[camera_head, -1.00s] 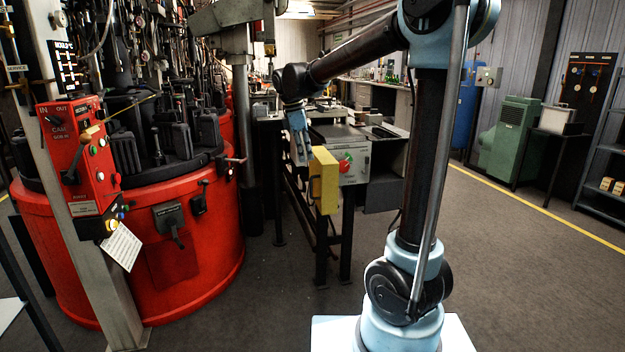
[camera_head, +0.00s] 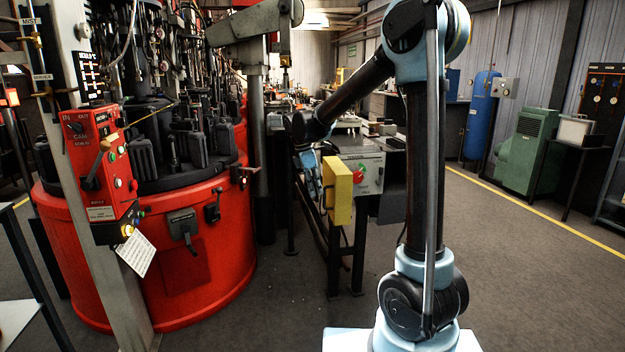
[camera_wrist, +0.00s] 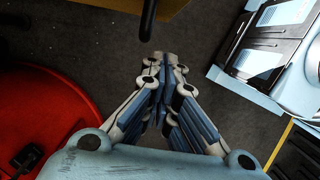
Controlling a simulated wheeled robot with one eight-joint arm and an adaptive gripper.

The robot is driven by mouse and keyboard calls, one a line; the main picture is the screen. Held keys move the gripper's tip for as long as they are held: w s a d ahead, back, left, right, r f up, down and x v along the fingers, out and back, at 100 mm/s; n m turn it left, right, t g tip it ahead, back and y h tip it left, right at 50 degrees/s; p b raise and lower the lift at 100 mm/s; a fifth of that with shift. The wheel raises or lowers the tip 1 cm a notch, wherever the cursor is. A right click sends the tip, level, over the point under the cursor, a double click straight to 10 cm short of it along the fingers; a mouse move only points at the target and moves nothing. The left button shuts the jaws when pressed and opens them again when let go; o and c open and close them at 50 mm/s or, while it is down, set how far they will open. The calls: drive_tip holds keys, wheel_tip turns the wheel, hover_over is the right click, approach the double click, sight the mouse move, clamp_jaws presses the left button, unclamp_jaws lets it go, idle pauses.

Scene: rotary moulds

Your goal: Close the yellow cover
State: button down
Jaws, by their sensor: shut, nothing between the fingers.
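The large red rotary machine (camera_head: 215,250) stands at the left, with a red control panel (camera_head: 100,165) on a post. Dark table legs stand under the control box. A green cabinet (camera_head: 525,150) and blue tank (camera_head: 480,115) stand at the right. Floor in front is clear.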

sight(326, 187)
drive_tip(key=shift+w+d+r, duration=0.1)
drive_tip(key=shift+w+d, duration=0.15)
drive_tip(key=shift+d, duration=0.75)
drive_tip(key=shift+w+d, duration=0.2)
drive_tip(key=shift+d, duration=0.75)
drive_tip(key=shift+s, duration=0.1)
